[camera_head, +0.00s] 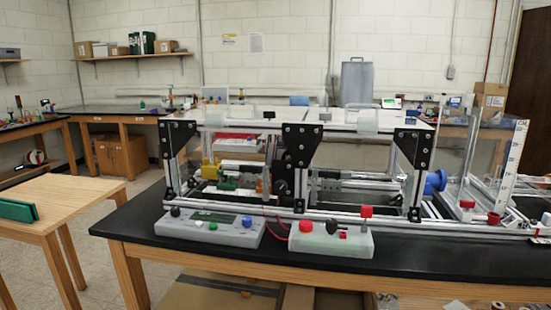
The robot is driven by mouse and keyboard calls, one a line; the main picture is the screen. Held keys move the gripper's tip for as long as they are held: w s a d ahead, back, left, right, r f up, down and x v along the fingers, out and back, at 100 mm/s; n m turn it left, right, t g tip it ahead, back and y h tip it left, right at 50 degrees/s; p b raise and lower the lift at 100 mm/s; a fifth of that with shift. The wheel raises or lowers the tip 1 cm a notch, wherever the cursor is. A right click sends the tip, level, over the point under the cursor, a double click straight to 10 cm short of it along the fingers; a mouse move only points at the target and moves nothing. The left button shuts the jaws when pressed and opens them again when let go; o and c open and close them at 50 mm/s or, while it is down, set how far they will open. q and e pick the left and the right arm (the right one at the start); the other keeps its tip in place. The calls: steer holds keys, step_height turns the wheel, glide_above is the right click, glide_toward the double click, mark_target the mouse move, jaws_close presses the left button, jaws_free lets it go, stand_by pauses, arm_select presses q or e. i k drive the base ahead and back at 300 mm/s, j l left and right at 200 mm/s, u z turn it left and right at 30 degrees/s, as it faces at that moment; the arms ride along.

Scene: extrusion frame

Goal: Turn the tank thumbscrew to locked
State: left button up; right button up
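A clear upright tank (470,150) stands at the right end of the black bench, beside a white scale plate (513,160). Near its foot are a small red cap (467,204) and a red round fitting (493,218). I cannot tell which of these, if either, is the tank thumbscrew, or whether it is locked. A blue round part (435,182) sits at the right end of the extrusion frame (300,128), left of the tank. Neither of my grippers is in view.
The black bench (150,222) carries a grey control box (210,228) and a pale box with red knobs (331,240) in front of the frame. A wooden table (75,197) with a green object (18,210) stands at left. Open floor lies between them.

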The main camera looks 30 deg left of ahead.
mark_target(412, 112)
steer(key=u, duration=0.7)
steer(key=i+l+z, duration=0.1)
steer(key=i+z, duration=0.4)
steer(key=i, duration=0.2)
steer(key=k+l, duration=0.1)
steer(key=l, duration=0.15)
